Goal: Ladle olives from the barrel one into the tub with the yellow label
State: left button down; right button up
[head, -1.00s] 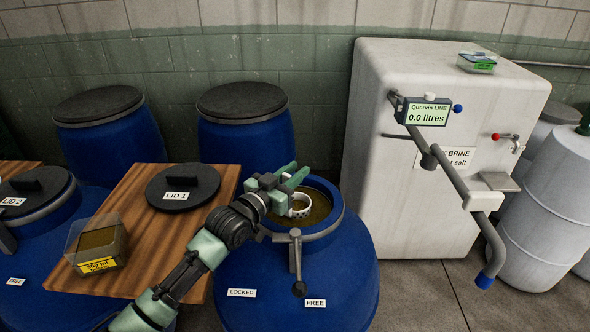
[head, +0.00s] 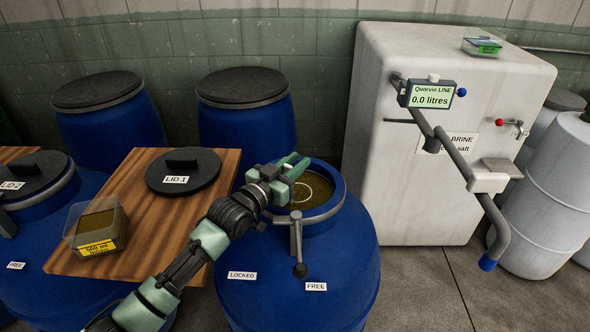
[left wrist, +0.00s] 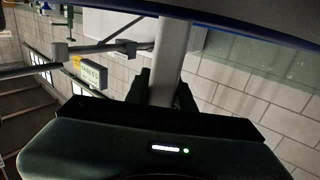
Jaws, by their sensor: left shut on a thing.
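The open blue barrel (head: 340,255) stands right of centre, its round mouth showing a brownish-green fill. My left gripper (head: 290,172) is over the far left part of the mouth. It is shut on the ladle's grey handle (left wrist: 170,60), which passes between the fingers in the left wrist view. In the head view only a pale ring of the ladle (head: 322,184) shows, low at the surface of the fill; its bowl is hidden. The clear tub with the yellow label (head: 72,222) sits on the wooden board at left; I cannot tell what it holds. My right gripper is not in view.
Lid 1 (head: 183,170) lies on the wooden board (head: 150,225) between tub and barrel. A clamp lever (head: 297,245) hangs at the barrel's front rim. Another tub (head: 482,46) stands on the white brine tank (head: 400,180), whose jointed pipe (head: 465,172) reaches forward at right.

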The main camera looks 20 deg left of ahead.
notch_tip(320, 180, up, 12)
jog(key=p, duration=1.1)
jog(key=shift+p, duration=0.35)
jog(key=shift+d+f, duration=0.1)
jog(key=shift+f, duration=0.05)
dwell(0.4)
